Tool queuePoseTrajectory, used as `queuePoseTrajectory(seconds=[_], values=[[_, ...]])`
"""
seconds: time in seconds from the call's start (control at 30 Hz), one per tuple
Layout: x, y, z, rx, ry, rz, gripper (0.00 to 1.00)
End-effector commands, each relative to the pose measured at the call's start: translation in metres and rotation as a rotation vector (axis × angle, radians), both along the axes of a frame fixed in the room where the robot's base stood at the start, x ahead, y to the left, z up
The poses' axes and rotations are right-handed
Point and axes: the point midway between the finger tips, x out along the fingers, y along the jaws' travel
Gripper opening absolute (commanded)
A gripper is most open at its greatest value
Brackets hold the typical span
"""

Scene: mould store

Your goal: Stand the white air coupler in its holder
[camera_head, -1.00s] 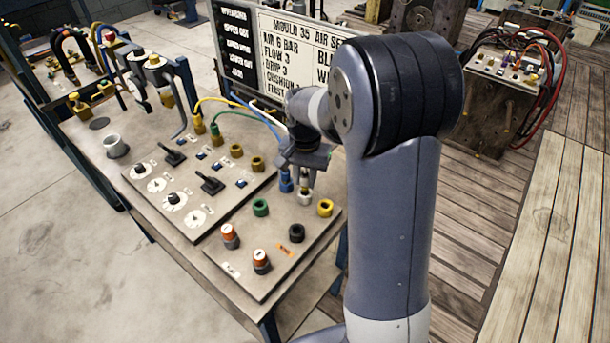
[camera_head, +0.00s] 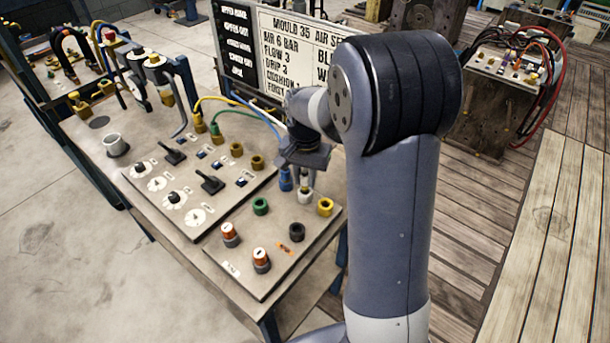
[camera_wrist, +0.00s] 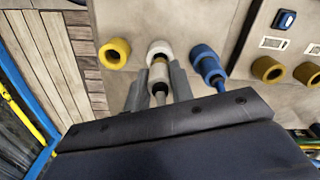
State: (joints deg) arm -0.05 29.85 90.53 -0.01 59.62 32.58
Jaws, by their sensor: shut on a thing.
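My gripper (camera_wrist: 158,88) is shut on the white air coupler (camera_wrist: 158,73), a pale cylinder between the two grey fingers in the wrist view. A white ring-shaped holder (camera_wrist: 158,46) lies just beyond it on the panel, and the coupler overlaps the ring's near edge. I cannot tell whether the coupler's end is inside the ring. In the head view my gripper (camera_head: 303,176) points down over the white holder (camera_head: 304,197), and the coupler is mostly hidden between the fingers.
A blue coupler (camera_wrist: 207,64) stands close to the right in the wrist view. A yellow holder (camera_wrist: 115,53) is to the left. Green (camera_head: 260,206) and black (camera_head: 297,232) holders and orange-white pieces (camera_head: 261,259) share the panel. Hoses and a sign board (camera_head: 300,50) stand behind.

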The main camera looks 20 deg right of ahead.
Motion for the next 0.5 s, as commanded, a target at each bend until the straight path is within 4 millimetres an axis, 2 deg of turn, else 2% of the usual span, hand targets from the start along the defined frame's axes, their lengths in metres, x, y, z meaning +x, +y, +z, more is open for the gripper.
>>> queuePoseTrajectory(seconds=[0.5], values=[[-0.0001, 0.0001, -0.0082, 0.000, 0.000, 0.000, 0.00]])
